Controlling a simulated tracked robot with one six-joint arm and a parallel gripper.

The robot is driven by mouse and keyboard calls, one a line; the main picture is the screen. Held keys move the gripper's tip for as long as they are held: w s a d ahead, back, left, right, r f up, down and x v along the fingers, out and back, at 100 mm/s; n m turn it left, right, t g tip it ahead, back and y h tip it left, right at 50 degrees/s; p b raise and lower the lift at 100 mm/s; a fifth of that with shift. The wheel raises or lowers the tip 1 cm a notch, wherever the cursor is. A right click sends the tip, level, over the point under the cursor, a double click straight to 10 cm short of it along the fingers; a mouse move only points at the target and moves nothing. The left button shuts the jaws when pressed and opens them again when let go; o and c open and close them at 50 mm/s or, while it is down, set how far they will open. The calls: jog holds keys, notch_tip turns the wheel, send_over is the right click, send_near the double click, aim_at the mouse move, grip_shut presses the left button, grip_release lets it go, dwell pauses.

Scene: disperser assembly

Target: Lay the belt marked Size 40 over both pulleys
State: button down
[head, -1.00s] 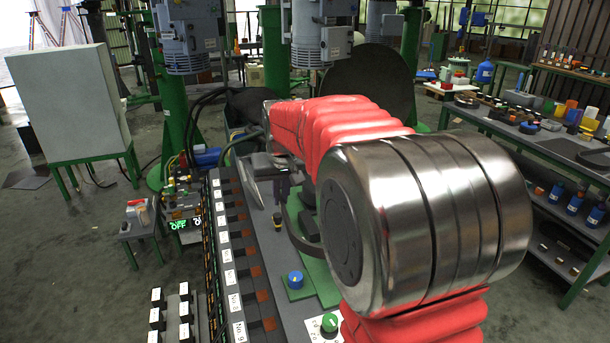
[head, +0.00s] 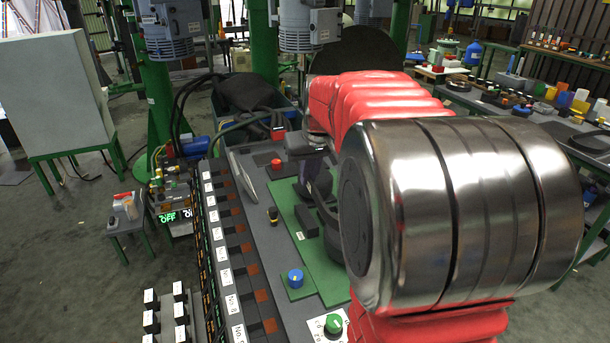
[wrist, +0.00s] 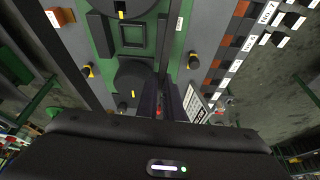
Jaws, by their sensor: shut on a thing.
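My gripper (head: 318,190) points down over the green plate (head: 303,292). It also shows in the wrist view (wrist: 166,104), its two narrow fingers close together. It is shut on a dark band, which I take for the belt (head: 333,243); a dark strip of it runs up from the fingers in the wrist view (wrist: 226,45). No size mark on it is legible. Two black round pulleys lie on the plate in the wrist view, the near one (wrist: 132,80) just left of the fingers and the far one (wrist: 108,6) at the top edge. My arm hides much of the plate in the head view.
A blue knob (head: 295,278), a green knob (head: 333,323), a yellow-black knob (head: 273,215) and a red button (head: 277,162) stand on the bench. A row of labelled slots (head: 231,275) lines its left edge. A shelf table (head: 530,122) stands to the right.

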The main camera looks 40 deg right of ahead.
aim_at(314, 187)
jog(key=shift+s+f, duration=0.15)
jog(key=shift+f, duration=5.15)
jog(key=c, duration=1.8)
grip_release()
jog(key=shift+r, duration=0.1)
jog(key=v, duration=1.3)
jog(key=shift+s+a+r, duration=0.1)
jog(key=shift+s+r, duration=0.1)
jog(key=shift+r, duration=0.05)
